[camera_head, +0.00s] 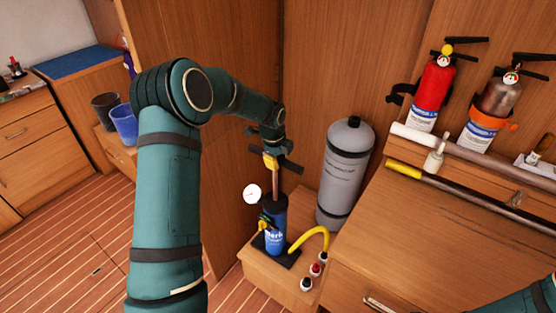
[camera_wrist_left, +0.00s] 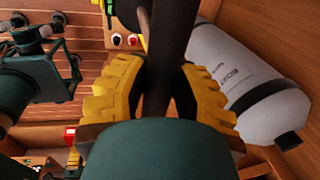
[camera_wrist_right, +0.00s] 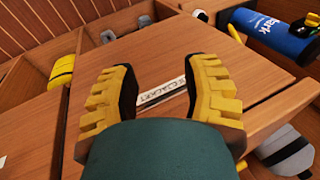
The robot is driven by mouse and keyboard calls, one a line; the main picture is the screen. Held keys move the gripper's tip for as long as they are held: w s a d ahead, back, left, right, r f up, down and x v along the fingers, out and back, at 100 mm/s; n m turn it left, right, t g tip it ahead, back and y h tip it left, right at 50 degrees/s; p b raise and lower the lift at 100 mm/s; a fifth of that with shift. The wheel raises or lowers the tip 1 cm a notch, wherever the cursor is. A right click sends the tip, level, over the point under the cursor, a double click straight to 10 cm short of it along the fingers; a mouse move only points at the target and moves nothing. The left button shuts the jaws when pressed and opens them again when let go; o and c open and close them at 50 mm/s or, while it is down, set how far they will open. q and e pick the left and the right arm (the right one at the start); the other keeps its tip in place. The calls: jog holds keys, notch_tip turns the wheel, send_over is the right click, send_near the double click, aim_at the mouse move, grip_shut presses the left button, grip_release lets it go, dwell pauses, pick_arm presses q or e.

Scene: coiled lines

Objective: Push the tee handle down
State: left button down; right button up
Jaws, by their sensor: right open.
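The pump is a blue cylinder (camera_head: 275,232) standing upright on a low wooden ledge, with a round white gauge (camera_head: 252,194) at its side. A rod (camera_head: 275,183) rises from its top to the dark tee handle (camera_head: 290,167), which stands well above the body. My left gripper (camera_head: 271,162) is at the handle. In the left wrist view the dark handle bar (camera_wrist_left: 172,45) runs between the yellow fingers, which appear closed on it. My right gripper (camera_wrist_right: 160,95) is open and empty over a wooden surface. Its jaws are outside the head view.
A grey tank (camera_head: 347,170) stands right of the pump. A wooden counter (camera_head: 450,240) fills the right. Fire extinguishers (camera_head: 434,90) hang on the wall. Blue and black bins (camera_head: 124,125) stand at left.

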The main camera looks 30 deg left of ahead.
pick_arm(q)
notch_tip(320, 180, down, 14)
jog(key=b, duration=0.6)
jog(key=shift+f+b, duration=0.5)
jog(key=shift+f, duration=0.15)
jog(key=c, duration=0.7)
grip_release()
jog(key=shift+r, duration=0.15)
jog(key=shift+r, duration=0.25)
jog(key=r, duration=0.3)
jog(key=s+r, duration=0.1)
jog(key=r, duration=0.3)
jog(key=s+r, duration=0.1)
jog(key=r, duration=0.3)
jog(key=shift+s+a, duration=0.1)
jog(key=shift+s, duration=0.1)
